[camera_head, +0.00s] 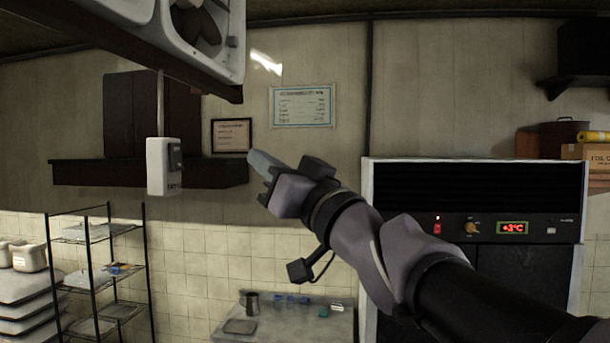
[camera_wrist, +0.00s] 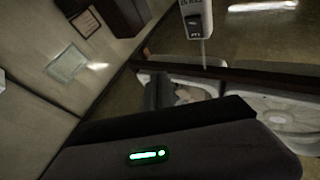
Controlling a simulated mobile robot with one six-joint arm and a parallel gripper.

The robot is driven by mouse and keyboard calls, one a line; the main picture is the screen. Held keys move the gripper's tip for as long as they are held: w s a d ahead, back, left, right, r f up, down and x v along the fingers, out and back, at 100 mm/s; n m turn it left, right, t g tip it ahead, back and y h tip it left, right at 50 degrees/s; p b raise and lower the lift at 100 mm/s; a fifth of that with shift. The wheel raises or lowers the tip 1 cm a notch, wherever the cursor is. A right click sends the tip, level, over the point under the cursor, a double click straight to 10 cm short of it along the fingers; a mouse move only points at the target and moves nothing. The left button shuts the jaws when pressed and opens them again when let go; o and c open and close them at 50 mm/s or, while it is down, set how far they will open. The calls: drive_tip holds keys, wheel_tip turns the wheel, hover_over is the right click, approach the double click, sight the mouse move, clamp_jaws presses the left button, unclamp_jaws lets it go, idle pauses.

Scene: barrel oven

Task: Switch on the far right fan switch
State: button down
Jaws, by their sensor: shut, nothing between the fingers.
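A white switch box (camera_head: 156,168) hangs on a thin rod below the ceiling fan frame, left of centre in the head view. A dark rocker switch (camera_head: 175,156) sits on its right-hand face; whether it is on or off I cannot tell. The switch box also shows at the top of the wrist view (camera_wrist: 207,18), with its dark rocker (camera_wrist: 194,22). My gripper (camera_head: 258,160) is shut and empty, raised to the right of the box and apart from it. A white fan housing (camera_head: 226,60) is overhead.
A dark wall shelf (camera_head: 75,174) is behind the switch box. A cooler (camera_head: 475,185) with a red display stands at right. A wire rack (camera_head: 95,270) and a metal table (camera_head: 285,325) are below. Open air lies between my gripper and the box.

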drive_tip(key=b, duration=0.2)
approach(177, 157)
drive_tip(key=w+r, duration=0.2)
drive_tip(key=w, duration=0.3)
drive_tip(key=shift+w+a+n+g+y, duration=0.2)
drive_tip(key=shift+a+n+g+y, duration=0.2)
drive_tip(key=shift+a, duration=0.7)
drive_tip(key=shift+a, duration=0.1)
idle(0.9)
drive_tip(key=shift+a, duration=0.3)
drive_tip(key=shift+a, duration=0.35)
idle(0.6)
drive_tip(key=shift+d, duration=0.85)
